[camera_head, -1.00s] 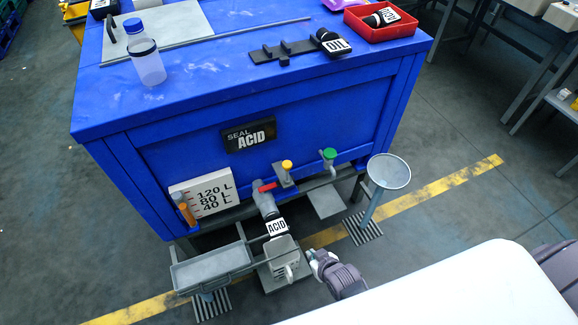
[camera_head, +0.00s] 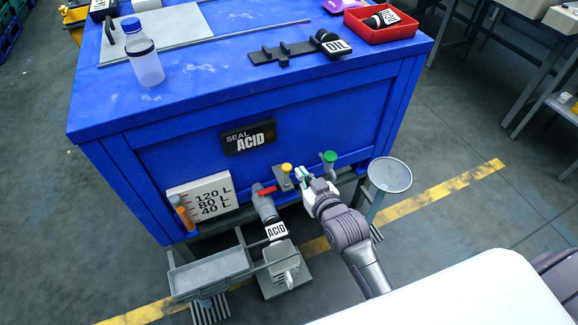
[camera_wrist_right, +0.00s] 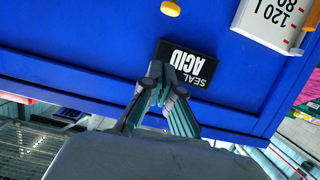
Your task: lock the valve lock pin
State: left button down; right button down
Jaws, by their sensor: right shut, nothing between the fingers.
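A yellow-topped pin (camera_head: 286,168), likely the valve lock pin, stands on a small grey bracket at the tank's lower front. The red-handled valve (camera_head: 265,191) is just left of it. My right gripper (camera_head: 303,174) is just right of the yellow knob, apart from it, and looks shut and empty. In the right wrist view my fingers (camera_wrist_right: 166,78) are together, with the SEAL ACID sign (camera_wrist_right: 187,62) behind them. The yellow knob (camera_wrist_right: 170,8) shows at the top edge there. Whether the pin is locked cannot be told. My left gripper is not in view.
A green-topped valve (camera_head: 329,157) is close on the gripper's right, with a grey funnel (camera_head: 389,175) beyond it. The ACID-labelled container (camera_head: 277,253) and a grey tray (camera_head: 210,272) sit below. The blue tank (camera_head: 300,120) blocks the way forward.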

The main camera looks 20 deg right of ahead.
send_over(289, 168)
notch_tip(289, 168, down, 3)
jog(key=shift+s+a+f+b, duration=0.1)
jog(key=shift+s+f+b, duration=0.1)
jog(key=shift+f, duration=0.45)
jog(key=shift+s+f+b, duration=0.15)
jog(key=shift+f+b, duration=0.05)
jog(key=shift+f, duration=0.45)
jog(key=shift+s+a+f+b, duration=0.1)
jog(key=shift+s+f+b, duration=0.1)
jog(key=shift+f, duration=0.45)
jog(key=shift+s, duration=0.1)
